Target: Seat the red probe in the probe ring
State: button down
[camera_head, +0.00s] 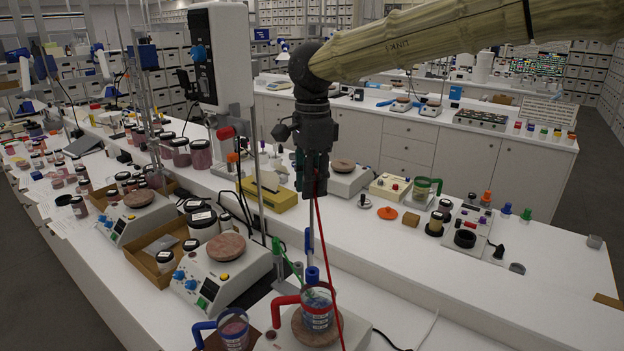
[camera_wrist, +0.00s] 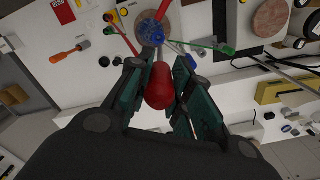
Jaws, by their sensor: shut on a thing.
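My gripper (camera_head: 313,190) is shut on the red probe and holds it above the front bench. In the wrist view the probe's red handle (camera_wrist: 159,88) lies between my gripper's teal fingers (camera_wrist: 157,105). A red cable (camera_head: 325,250) hangs from my gripper past a beaker. The beaker (camera_head: 317,318) has a red handle and blue contents and stands on a round hotplate. A blue fitting (camera_head: 312,274) shows just above its mouth, and a blue part (camera_head: 307,241) higher up. I cannot tell which of these is the probe ring, or whether the probe's tip touches it.
A green probe (camera_head: 288,262) leans left of the beaker. Another hotplate stirrer (camera_head: 220,272) stands to the left, and a blue-handled beaker (camera_head: 233,330) at the front. A thin stand rod (camera_head: 259,190) rises near my gripper. The bench right of the beaker is mostly clear.

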aim_at(312, 207)
jog(key=shift+s+d+f, duration=0.15)
jog(key=shift+s+f, duration=0.2)
jog(key=shift+s, duration=0.05)
jog(key=shift+s+f, duration=0.1)
jog(key=shift+f, duration=0.2)
jog(key=shift+w+f+b, duration=0.15)
jog(key=shift+f+b, duration=0.05)
jog(key=shift+f, duration=0.4)
jog(key=shift+w+f+b, duration=0.15)
jog(key=shift+f+b, duration=0.05)
jog(key=shift+f, duration=0.35)
jog(key=shift+s+f, duration=0.2)
jog(key=shift+f, duration=0.45)
jog(key=shift+w+f, duration=0.15)
jog(key=shift+f, duration=0.1)
jog(key=shift+r, duration=0.1)
jog(key=shift+p, duration=0.45)
jog(key=shift+f, duration=0.25)
